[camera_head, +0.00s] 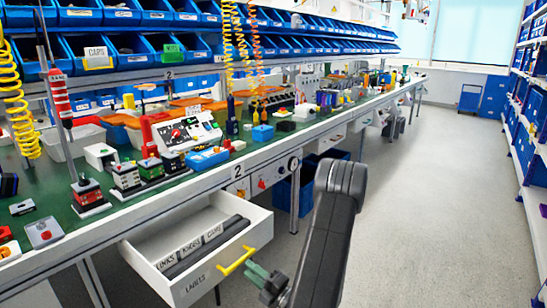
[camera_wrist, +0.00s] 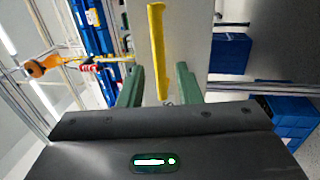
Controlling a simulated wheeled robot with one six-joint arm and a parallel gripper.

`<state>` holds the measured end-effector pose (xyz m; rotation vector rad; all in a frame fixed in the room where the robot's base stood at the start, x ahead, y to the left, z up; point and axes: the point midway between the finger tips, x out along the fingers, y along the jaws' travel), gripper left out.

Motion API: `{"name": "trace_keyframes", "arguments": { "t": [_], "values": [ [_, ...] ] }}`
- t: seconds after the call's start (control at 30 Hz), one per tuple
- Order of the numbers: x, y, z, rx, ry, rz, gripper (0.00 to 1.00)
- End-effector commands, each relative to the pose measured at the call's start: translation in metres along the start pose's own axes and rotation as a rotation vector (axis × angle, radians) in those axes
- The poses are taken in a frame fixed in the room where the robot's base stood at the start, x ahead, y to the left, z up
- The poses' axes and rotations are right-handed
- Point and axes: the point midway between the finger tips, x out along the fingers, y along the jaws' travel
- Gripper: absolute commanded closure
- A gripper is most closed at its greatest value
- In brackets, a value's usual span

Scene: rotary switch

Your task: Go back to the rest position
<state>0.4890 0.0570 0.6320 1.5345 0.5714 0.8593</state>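My gripper (camera_head: 257,270) is low beside the front of an open white drawer (camera_head: 196,238). Its two green fingers stand apart in the wrist view (camera_wrist: 160,78), so it is open. The drawer's yellow handle (camera_head: 237,261) is close to the fingertips. In the wrist view the handle (camera_wrist: 157,45) runs upright ahead of and between the fingers. Neither finger appears to touch it. The drawer holds dark dividers with labels. My dark arm reaches down from the right of the drawer in the head view.
A long green-topped workbench (camera_head: 120,211) with many devices runs along the left. A panel under its edge carries a red knob (camera_head: 262,183) and a dark round knob (camera_head: 293,164). Blue bins (camera_head: 292,194) stand under the bench. The grey floor (camera_head: 430,200) to the right is clear up to the shelves.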

Motion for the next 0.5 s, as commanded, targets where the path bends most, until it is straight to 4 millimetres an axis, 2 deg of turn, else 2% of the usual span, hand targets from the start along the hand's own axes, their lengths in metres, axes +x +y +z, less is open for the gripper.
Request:
{"name": "trace_keyframes", "arguments": {
  "t": [0.23,0.5],
  "values": [
    [0.037,-0.001,-0.001,-0.001,0.003,0.001,0.69],
    [0.053,0.0,0.0,0.0,0.0,0.001,0.69]
  ]
}}
